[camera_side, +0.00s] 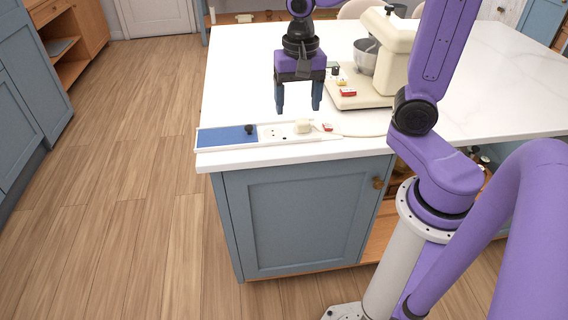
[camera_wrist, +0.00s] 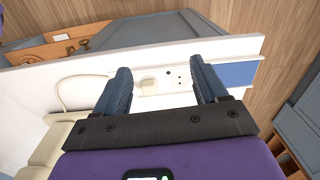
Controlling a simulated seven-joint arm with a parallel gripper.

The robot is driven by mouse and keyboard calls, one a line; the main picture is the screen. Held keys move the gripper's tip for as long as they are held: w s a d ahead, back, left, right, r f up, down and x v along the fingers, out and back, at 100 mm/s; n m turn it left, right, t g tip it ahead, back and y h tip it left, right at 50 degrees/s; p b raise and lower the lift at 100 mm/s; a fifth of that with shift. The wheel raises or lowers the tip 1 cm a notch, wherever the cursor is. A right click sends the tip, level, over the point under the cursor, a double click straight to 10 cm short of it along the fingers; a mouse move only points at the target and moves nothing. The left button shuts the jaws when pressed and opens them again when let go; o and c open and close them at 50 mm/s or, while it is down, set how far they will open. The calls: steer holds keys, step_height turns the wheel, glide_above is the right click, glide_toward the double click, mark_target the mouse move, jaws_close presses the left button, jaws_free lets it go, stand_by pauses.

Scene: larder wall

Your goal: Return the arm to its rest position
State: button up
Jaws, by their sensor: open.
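My gripper (camera_side: 298,96) is open and empty, pointing down above the white counter (camera_side: 243,66). It hangs over the back edge of a long white tray (camera_side: 210,150), clear of it. In the wrist view my gripper (camera_wrist: 160,78) shows two dark blue fingers set wide apart with nothing between them but the counter and tray below. My purple arm stands at the right in the side view and partly covers the counter.
The tray holds a blue panel (camera_side: 228,136), a black knob (camera_side: 249,129) and a cream block (camera_side: 303,126). A cream stand mixer (camera_side: 394,50) with a metal bowl (camera_side: 366,56) stands close to the right of my gripper. The counter's left part is clear.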

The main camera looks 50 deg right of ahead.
steer(key=s+a+f+n, duration=0.1)
steer(key=s+a+n, duration=0.1)
steer(key=s+n, duration=0.6)
steer(key=s+a+f+n, duration=0.1)
steer(key=s+a+n, duration=0.1)
steer(key=s+n, duration=0.7)
steer(key=n, duration=0.4)
steer(key=shift+f, duration=0.25)
